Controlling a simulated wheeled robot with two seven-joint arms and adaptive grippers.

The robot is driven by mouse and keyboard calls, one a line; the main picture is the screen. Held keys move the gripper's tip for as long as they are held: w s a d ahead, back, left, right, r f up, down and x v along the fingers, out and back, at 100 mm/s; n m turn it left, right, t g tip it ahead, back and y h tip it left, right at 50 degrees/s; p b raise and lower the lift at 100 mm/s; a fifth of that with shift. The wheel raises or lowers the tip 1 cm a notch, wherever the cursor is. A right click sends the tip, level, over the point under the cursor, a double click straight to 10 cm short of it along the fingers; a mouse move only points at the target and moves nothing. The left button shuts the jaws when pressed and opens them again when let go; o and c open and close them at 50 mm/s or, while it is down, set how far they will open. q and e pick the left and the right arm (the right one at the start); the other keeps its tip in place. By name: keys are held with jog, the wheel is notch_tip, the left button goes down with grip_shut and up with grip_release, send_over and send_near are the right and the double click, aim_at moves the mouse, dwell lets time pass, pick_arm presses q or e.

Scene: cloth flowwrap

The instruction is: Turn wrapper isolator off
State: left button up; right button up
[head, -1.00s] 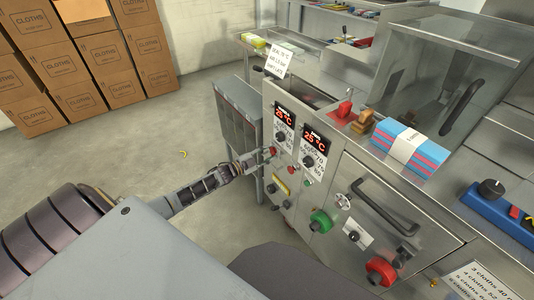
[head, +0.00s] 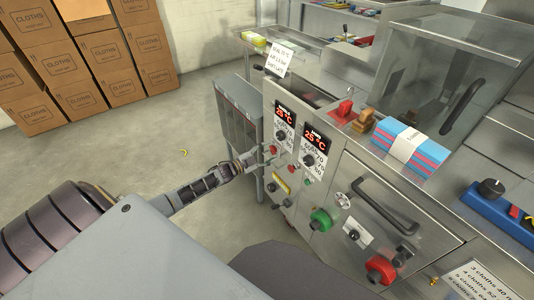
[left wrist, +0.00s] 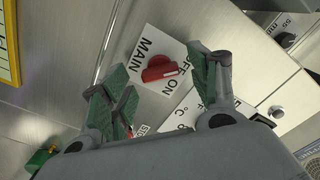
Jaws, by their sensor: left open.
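The isolator is a red rotary knob (left wrist: 160,69) on a white plate (left wrist: 152,43) marked MAIN, OFF and ON, in the left wrist view. It sits on the steel front of the wrapper machine (head: 322,190). My left gripper (head: 267,156) reaches that front at its left end, just below the temperature displays. In the left wrist view my left gripper (left wrist: 154,72) is open, with one green-padded finger on each side of the knob. The fingers look apart from it. I cannot tell for sure which mark the knob points to. My right gripper is not in view.
Two red 25 °C displays (head: 316,139) have black dials below them. Blue cloths (head: 410,147) lie on top.

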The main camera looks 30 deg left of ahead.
pick_arm(q)
jog(key=shift+s, duration=0.15)
jog(key=v, duration=1.1)
jog(key=shift+s+a, duration=0.15)
jog(key=shift+s, duration=0.15)
dwell(0.5)
dwell(0.6)
